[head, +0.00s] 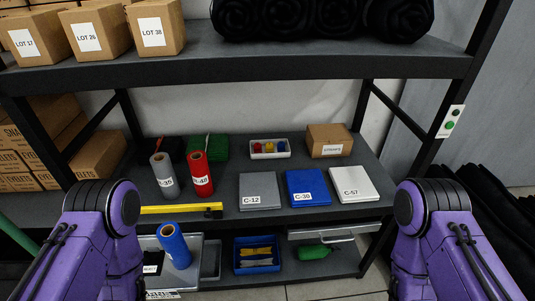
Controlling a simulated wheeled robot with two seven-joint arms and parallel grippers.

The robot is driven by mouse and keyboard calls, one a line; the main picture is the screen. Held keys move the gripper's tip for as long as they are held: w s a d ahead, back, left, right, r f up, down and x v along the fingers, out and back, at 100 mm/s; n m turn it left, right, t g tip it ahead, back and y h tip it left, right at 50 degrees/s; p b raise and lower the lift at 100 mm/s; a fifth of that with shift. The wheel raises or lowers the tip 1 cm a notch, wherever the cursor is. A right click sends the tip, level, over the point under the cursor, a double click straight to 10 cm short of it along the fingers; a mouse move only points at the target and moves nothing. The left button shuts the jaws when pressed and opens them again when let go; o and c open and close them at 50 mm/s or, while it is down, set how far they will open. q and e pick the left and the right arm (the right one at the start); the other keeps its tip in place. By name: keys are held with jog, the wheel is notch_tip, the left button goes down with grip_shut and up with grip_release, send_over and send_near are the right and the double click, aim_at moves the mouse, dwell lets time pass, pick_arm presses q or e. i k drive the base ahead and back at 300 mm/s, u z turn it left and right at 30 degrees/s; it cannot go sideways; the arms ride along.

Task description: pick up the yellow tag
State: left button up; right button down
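I cannot tell for sure which thing is the yellow tag. A small yellow piece (270,147) sits between a red piece (257,148) and a blue piece (281,147) in a small white tray (270,156) at the back of the middle shelf. Yellow items (256,251) also lie in a blue bin (257,269) on the lower level. A long yellow bar (178,209) runs along the middle shelf's front left edge. Purple links of both my arms show at the lower left and lower right. Neither gripper is in view.
On the middle shelf (330,207) stand a grey roll (165,175), a red roll (201,174), C-12 (260,187), C-30 (307,183) and C-57 (351,182) flat boxes, and a cardboard box (329,139). The upper shelf (260,62) overhangs.

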aim_at(269, 146)
jog(key=z, duration=0.4)
jog(key=k, duration=0.15)
jog(key=u, duration=0.95)
jog(key=i, duration=0.6)
jog(key=z, duration=1.4)
jog(key=i, duration=0.35)
jog(key=z, duration=0.05)
